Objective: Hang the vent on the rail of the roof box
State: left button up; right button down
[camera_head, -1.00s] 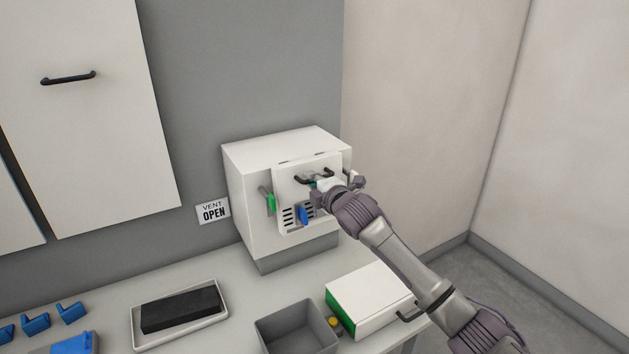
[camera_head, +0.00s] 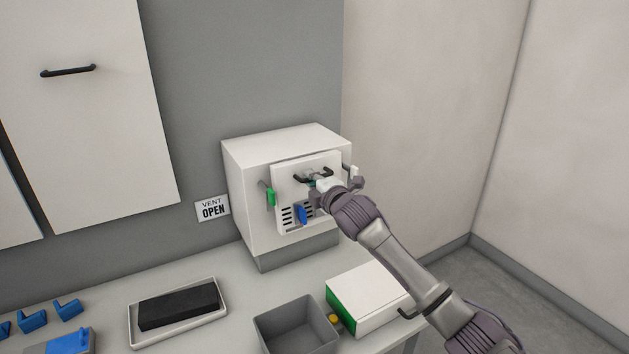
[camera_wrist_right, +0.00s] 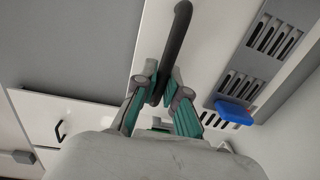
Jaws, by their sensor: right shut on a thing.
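The vent (camera_head: 289,189) is a white panel with dark slots, a black handle and a blue lever (camera_head: 303,214). It is at the front face of the white roof box (camera_head: 245,205); whether it is seated on the rail cannot be made out. A green clip (camera_head: 271,195) is at its left side. My right gripper (camera_head: 316,182) is shut on the vent's black handle, which the right wrist view shows between the fingertips (camera_wrist_right: 161,92). The slots and blue lever also show there. My wrist hides the vent's lower right part. My left gripper is not in view.
On the table are a white tray (camera_head: 135,335) with a black block, a grey bin (camera_head: 278,342), a white case (camera_head: 366,288) with a green side, and several blue hooks (camera_head: 67,310) at left.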

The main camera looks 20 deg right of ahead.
jog(key=w+f+b, duration=0.1)
jog(key=f+b, duration=0.1)
jog(key=b, duration=0.1)
jog(key=shift+w+a+f+t, duration=0.15)
jog(key=shift+w+f+t, duration=0.15)
jog(key=shift+w, duration=0.1)
dwell(0.5)
jog(key=shift+r, duration=0.1)
dwell(0.4)
jog(key=shift+d, duration=0.2)
jog(key=c, duration=1.1)
grip_release()
jog(key=shift+d, duration=0.1)
jog(key=shift+c, duration=0.2)
jog(key=shift+w+f, duration=0.15)
jog(key=shift+f, duration=0.1)
